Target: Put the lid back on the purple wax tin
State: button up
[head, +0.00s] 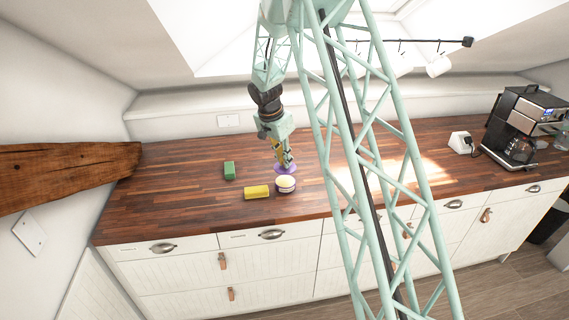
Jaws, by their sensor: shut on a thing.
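My gripper (283,162) points down over the wooden counter and is shut on a flat purple disc, which looks like the lid (279,170). The fingers hide part of the lid. A round tin (286,186) with a pale top and a darker band around its side stands upright just in front of the lid, nearer the counter's front edge. The lid and the tin overlap in this view. I cannot tell whether they touch, or how high the lid is above the counter.
A yellow block (256,192) lies just left of the tin. The counter (180,190) is clear on the left.

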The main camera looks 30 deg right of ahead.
aim_at(283, 168)
jog(key=shift+f, duration=0.25)
dwell(0.3)
jog(key=shift+f, duration=1.85)
jog(key=shift+f+b, duration=1.05)
jog(key=shift+b, duration=0.25)
jog(key=shift+f, duration=0.1)
jog(key=shift+b, duration=1.2)
dwell(0.7)
jog(key=shift+f+b, duration=0.15)
jog(key=shift+b, duration=0.7)
dwell(1.4)
